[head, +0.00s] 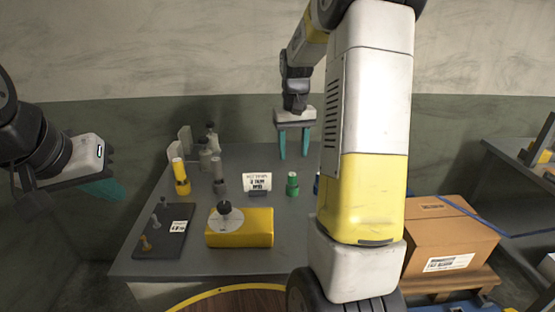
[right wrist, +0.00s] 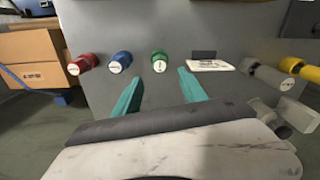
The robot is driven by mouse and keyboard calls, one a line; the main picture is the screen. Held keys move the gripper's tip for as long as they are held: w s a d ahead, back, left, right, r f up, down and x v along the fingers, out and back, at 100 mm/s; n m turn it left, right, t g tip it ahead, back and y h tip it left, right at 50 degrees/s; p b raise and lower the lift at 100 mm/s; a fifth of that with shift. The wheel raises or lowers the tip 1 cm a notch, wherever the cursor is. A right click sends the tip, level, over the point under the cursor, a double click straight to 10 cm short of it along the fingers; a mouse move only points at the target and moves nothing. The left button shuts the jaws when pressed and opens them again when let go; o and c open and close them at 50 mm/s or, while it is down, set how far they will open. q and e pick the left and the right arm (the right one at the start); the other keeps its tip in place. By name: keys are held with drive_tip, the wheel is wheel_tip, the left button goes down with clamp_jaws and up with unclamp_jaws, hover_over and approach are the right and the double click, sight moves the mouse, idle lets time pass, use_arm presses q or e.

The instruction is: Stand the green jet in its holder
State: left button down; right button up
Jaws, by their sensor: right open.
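A short green cylinder (head: 292,184) stands upright on the grey table, right of the white card. In the right wrist view this green piece (right wrist: 159,61) shows a white labelled end. I cannot tell whether it is the holder alone or the jet in it; no separate green jet is visible. My right gripper (head: 294,156) is open and empty above the table's back part. In the right wrist view its teal fingertips (right wrist: 161,76) point toward the green piece, apart from it. My left gripper (head: 112,189) is off the table's left side, its opening unclear.
Blue (right wrist: 121,61) and red (right wrist: 83,63) pieces stand beside the green one. Taller grey (head: 219,178) and yellow (head: 181,176) ones stand left of the white card (head: 257,181). A yellow block (head: 253,230) and dark board (head: 157,239) lie in front. My right arm hides the table's right part.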

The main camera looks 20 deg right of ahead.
drive_tip(key=s+a+r+t+y, duration=0.1)
drive_tip(key=s+a+r+t, duration=0.15)
drive_tip(key=s+r, duration=0.25)
drive_tip(key=s+a+r+t, duration=0.1)
drive_tip(key=s+a+r, duration=0.3)
drive_tip(key=s+r, duration=0.15)
drive_tip(key=s+a+n+t+y, duration=0.1)
drive_tip(key=s+a, duration=0.4)
drive_tip(key=s, duration=0.6)
drive_tip(key=shift+s+a+r+t, duration=0.3)
drive_tip(key=shift+s+a+t, duration=0.1)
drive_tip(key=shift+t, duration=0.45)
